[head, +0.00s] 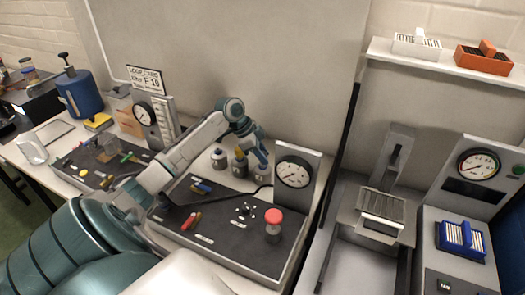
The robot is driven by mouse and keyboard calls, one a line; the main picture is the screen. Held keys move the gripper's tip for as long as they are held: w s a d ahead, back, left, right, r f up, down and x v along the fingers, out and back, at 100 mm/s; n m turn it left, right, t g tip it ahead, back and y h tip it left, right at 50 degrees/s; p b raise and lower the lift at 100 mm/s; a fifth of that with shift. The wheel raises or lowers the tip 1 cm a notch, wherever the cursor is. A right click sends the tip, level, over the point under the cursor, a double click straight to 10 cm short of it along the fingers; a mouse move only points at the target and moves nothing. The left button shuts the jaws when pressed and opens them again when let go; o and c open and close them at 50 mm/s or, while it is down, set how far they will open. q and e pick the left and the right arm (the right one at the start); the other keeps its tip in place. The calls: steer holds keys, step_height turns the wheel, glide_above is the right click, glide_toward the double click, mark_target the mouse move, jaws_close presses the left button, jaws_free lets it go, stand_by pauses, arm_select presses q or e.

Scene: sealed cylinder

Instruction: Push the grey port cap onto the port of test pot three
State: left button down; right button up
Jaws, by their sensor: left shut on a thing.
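My left gripper (261,163) points down behind the black panel, beside a pot with a yellow band (240,166). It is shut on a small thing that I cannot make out. A pale grey pot (218,158) stands left of the yellow-banded one. I cannot tell which pot is test pot three, and no port can be made out. The grey port cap cannot be told apart at this size. My right gripper is not in view.
The black panel (190,243) carries a red knob (273,216), small coloured parts and a dial gauge (294,173) close right of my left gripper. A cable runs near the gauge. A blue canister (80,94) stands far left. A wall shelf (440,66) hangs at right.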

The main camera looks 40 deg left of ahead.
arm_select(q)
steer(key=shift+f, duration=0.5)
stand_by(0.3)
steer(key=c, duration=1.1)
jaws_free()
steer(key=shift+b, duration=0.3)
steer(key=shift+b+v, duration=1.7)
steer(key=shift+v, duration=3.65)
steer(key=shift+s+f, duration=0.1)
